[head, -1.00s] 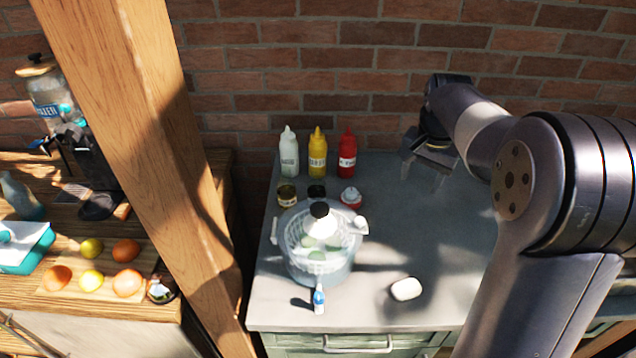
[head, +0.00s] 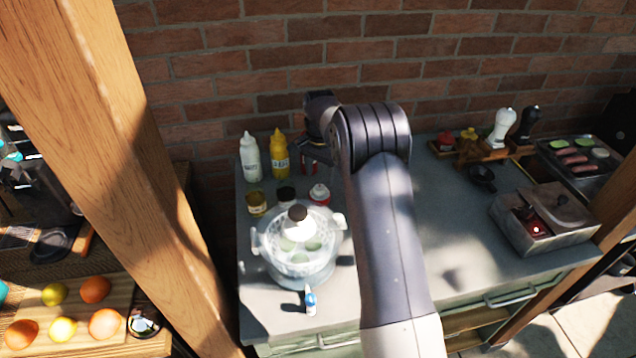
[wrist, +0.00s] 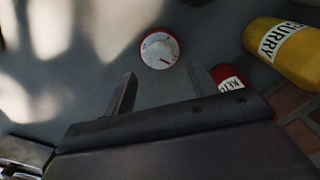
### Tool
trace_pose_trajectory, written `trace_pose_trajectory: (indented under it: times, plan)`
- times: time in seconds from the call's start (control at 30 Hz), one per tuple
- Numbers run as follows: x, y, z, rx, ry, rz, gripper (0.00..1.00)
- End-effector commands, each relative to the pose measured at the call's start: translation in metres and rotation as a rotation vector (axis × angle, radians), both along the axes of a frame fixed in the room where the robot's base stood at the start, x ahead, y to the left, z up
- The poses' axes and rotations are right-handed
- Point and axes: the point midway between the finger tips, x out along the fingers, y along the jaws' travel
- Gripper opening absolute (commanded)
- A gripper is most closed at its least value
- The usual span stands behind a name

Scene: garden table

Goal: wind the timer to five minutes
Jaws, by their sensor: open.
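The timer (head: 319,194) is a small round thing with a red base and a white top, standing on the grey counter (head: 455,225) behind the glass-lidded pot. In the wrist view the timer (wrist: 159,48) shows a white dial with marks and a red pointer; the figures are too small to read. My gripper (wrist: 160,88) is open and empty. Its two fingers point toward the timer, which lies ahead of them, apart from both. In the head view my gripper (head: 317,155) is behind the timer, partly hidden by my arm.
A red ketchup bottle (wrist: 228,77) is close by the right finger, with a yellow curry bottle (wrist: 284,50) beyond. A white bottle (head: 250,158), small jars (head: 257,204) and the pot (head: 300,262) crowd the left. A metal box (head: 545,225) stands at the right.

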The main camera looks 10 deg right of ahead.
Motion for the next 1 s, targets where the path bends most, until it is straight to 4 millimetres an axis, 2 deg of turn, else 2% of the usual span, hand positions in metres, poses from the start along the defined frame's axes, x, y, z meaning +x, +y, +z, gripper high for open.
trace_pose_trajectory:
  times: [0.1,0.3,0.67,1.0]
  plan:
    - [-0.001,0.000,-0.021,0.000,0.004,0.001,0.55]
    - [0.000,0.000,-0.044,0.000,0.000,0.001,0.55]
    - [0.000,0.000,-0.052,0.000,-0.001,0.001,0.55]
    - [0.000,0.000,-0.051,0.000,-0.001,0.001,0.29]
